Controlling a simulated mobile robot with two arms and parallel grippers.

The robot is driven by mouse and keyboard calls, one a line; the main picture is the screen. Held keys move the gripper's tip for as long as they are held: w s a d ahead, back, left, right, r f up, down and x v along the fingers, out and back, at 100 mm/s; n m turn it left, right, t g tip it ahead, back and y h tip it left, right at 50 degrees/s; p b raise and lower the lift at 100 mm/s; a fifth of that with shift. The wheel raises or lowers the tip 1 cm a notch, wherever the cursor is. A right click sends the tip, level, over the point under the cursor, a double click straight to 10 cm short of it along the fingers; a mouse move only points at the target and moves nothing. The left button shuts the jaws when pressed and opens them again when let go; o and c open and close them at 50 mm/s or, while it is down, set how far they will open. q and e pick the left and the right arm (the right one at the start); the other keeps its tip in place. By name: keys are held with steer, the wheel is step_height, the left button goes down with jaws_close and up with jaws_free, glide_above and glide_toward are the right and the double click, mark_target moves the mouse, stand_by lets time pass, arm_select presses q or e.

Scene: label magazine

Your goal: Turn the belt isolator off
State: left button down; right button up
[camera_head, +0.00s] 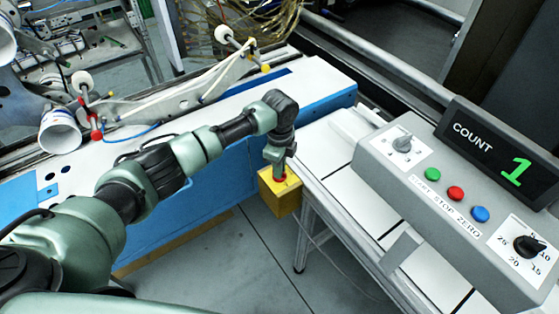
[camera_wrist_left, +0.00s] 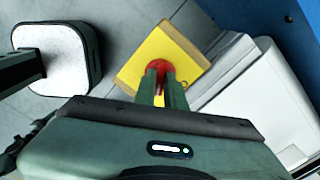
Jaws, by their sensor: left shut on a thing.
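The belt isolator appears to be the yellow box (camera_head: 288,200) with a red knob (camera_head: 281,179) on top, at the end of the white machine bed. The yellow box (camera_wrist_left: 138,55) and red knob (camera_wrist_left: 158,67) also show in the left wrist view. My left gripper (camera_head: 279,172) reaches down from above and is shut on the red knob. Its two fingers (camera_wrist_left: 162,90) hide part of the knob, so its marking cannot be read. My right gripper is not in view.
A grey control panel (camera_head: 400,172) stands at the right with a selector, a dial and green, red and blue buttons. Its COUNT display (camera_head: 490,150) reads 1. A blue-sided conveyor (camera_head: 320,100) runs behind the box. Grey floor (camera_head: 225,265) lies open in front.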

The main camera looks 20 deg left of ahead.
arm_select(q)
steer(key=n+p, duration=0.4)
steer(key=n, duration=0.1)
steer(key=shift+d+r+n, duration=0.1)
steer(key=shift+r+n, duration=0.1)
steer(key=shift+n, duration=0.1)
steer(key=n+p, duration=0.2)
steer(key=n, duration=0.2)
steer(key=shift+p, duration=0.35)
steer(key=shift+f+n+p, duration=0.1)
steer(key=shift+n+p, duration=0.3)
steer(key=shift+n, duration=0.5)
steer(key=c, duration=1.5)
jaws_free()
steer(key=shift+r, duration=3.85)
